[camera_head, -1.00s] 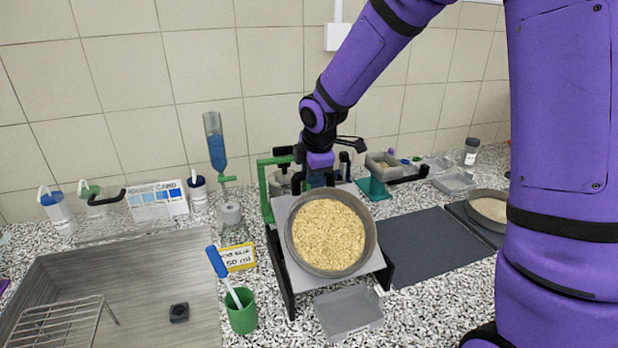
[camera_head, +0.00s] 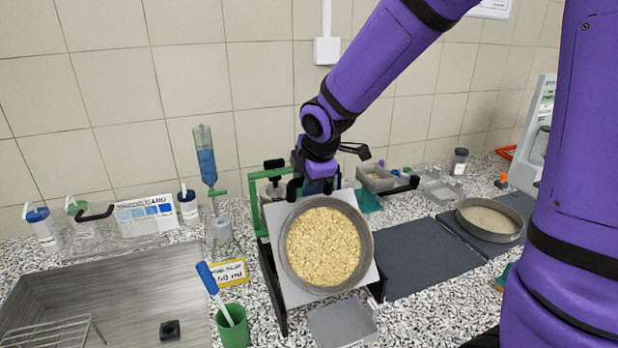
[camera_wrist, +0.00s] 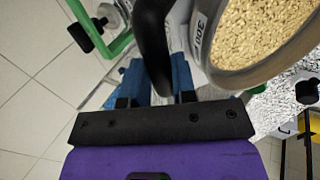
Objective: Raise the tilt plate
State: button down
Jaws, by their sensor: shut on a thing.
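The tilt plate (camera_head: 284,286) is a light grey board on a black frame, sloping down towards the front. A round sieve (camera_head: 371,262) full of tan grain lies on it; its rim also shows in the wrist view (camera_wrist: 228,76). My gripper (camera_head: 318,182) is behind the sieve at the plate's raised back edge.
A green post frame (camera_head: 254,215) stands at the plate's left. A grey tray (camera_head: 343,323) sits at its front edge. A green cup with a blue-handled brush (camera_head: 233,325) and a yellow label (camera_head: 229,272) are left. Dark mats (camera_head: 420,255) lie right.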

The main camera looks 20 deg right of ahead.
jog(key=shift+s+f, duration=0.2)
jog(key=c, duration=1.2)
grip_release()
jog(key=shift+s, duration=0.1)
jog(key=shift+r, duration=0.2)
jog(key=shift+r, duration=0.25)
jog(key=v, duration=1)
jog(key=shift+s+r, duration=0.1)
jog(key=s+d+r+m, duration=0.1)
jog(key=s+d+m, duration=0.1)
jog(key=s+m, duration=0.4)
jog(key=s+d+r+m, duration=0.1)
jog(key=s+d+m, duration=0.2)
jog(key=s+m, duration=0.3)
jog(key=s+d+r+m, duration=0.1)
jog(key=s+d+m, duration=0.1)
jog(key=s+m, duration=0.4)
jog(key=shift+s+d, duration=0.2)
jog(key=shift+s, duration=0.6)
jog(key=shift+s+d, duration=0.2)
jog(key=shift+s, duration=0.6)
